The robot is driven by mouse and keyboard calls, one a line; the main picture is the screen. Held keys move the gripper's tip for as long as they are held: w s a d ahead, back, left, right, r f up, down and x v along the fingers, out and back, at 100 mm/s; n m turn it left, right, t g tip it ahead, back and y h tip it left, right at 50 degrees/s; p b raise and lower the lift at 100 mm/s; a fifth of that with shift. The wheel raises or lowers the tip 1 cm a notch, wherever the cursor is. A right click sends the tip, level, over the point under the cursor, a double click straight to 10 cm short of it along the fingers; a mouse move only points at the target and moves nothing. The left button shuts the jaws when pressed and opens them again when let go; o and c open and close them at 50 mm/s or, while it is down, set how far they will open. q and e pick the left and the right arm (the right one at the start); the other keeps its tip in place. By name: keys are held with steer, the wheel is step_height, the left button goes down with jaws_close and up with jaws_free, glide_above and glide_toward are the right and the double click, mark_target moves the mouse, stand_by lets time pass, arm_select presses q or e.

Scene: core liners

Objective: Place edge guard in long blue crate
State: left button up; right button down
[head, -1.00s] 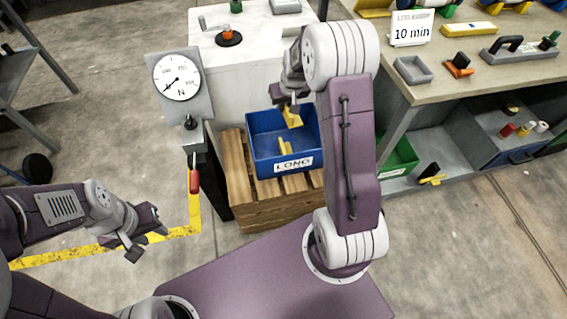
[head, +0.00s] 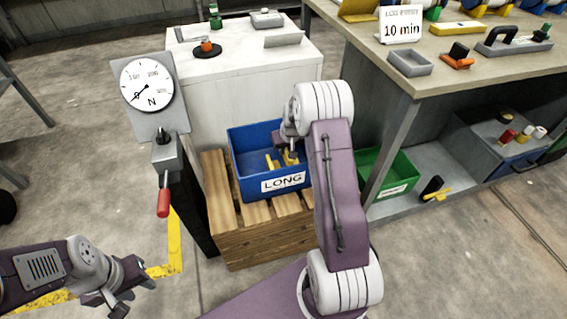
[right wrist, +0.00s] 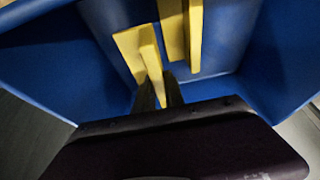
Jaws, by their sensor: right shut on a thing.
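The long blue crate (head: 250,191), marked LONG, stands on a wooden pallet. My right gripper (head: 289,151) is down inside it, partly hidden by my own arm. It is shut on a yellow edge guard (head: 291,159). In the right wrist view the held edge guard (right wrist: 138,45) slants up from the fingertips (right wrist: 160,92), within the blue walls. A second yellow piece (head: 270,162) is in the crate beside it; it also shows in the right wrist view (right wrist: 183,30). Whether the held guard touches the crate floor is unclear. My left gripper (head: 120,297) is open and empty at lower left.
A gauge (head: 147,86) on a stand with a red handle (head: 163,202) is left of the crate. A white cabinet (head: 240,95) stands behind. A green crate (head: 392,172) is right, under the workbench (head: 450,72). Floor is free at lower right.

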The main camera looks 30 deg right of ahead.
mark_target(285, 157)
steer(key=shift+f+b, duration=1.4)
steer(key=shift+f, duration=1.15)
steer(key=c, duration=1.4)
jaws_free()
steer(key=shift+r, duration=0.1)
steer(key=shift+r, duration=0.2)
steer(key=p+v, duration=0.5)
steer(key=v, duration=0.6)
steer(key=shift+s+a+r, duration=0.1)
steer(key=shift+s+r, duration=0.25)
steer(key=shift+r, duration=0.05)
steer(key=shift+a, duration=0.1)
